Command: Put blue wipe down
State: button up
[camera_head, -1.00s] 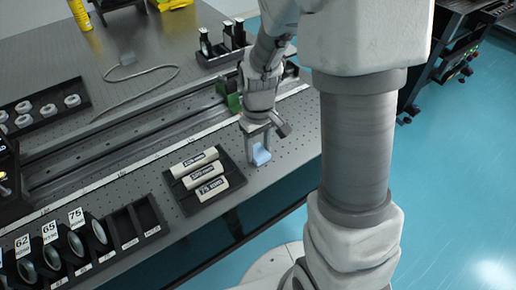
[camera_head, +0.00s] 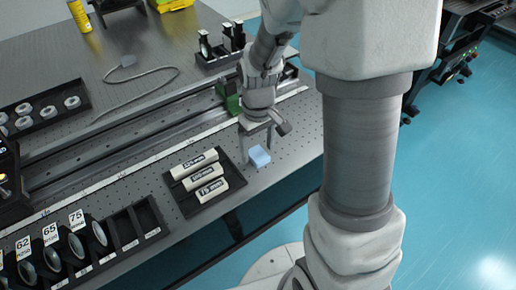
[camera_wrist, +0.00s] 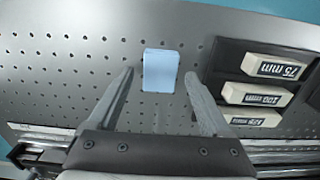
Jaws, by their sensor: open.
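The blue wipe (camera_head: 258,157) is a small light-blue folded piece lying on the perforated optical table (camera_head: 283,160), to the right of the black tray of labelled tubes. In the wrist view the blue wipe (camera_wrist: 160,70) shows as a flat rectangle just beyond and between the fingertips. My gripper (camera_head: 258,146) is open and stands above and beside the wipe. In the wrist view my gripper (camera_wrist: 158,76) has its two fingers spread, with clear space between each finger and the wipe. Nothing is held.
A black tray (camera_head: 238,183) with white labelled tubes lies left of the wipe. A rail (camera_head: 130,150) runs behind, with a green block (camera_head: 233,104) on it. A rack of numbered round optics (camera_head: 75,245) is at lower left. The table's front edge is close by.

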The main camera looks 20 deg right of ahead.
aim_at(258, 154)
notch_tip(258, 154, up, 10)
jog(key=p, duration=0.2)
jog(key=s+r+m+t, duration=0.3)
jog(key=s+r+t, duration=0.2)
jog(key=s+r, duration=0.7)
jog(key=shift+s+r+m+t, duration=0.3)
jog(key=shift+s+r, duration=0.1)
jog(key=shift+s, duration=0.55)
notch_tip(258, 154, up, 9)
jog(key=p, duration=0.9)
jog(key=shift+o, duration=0.2)
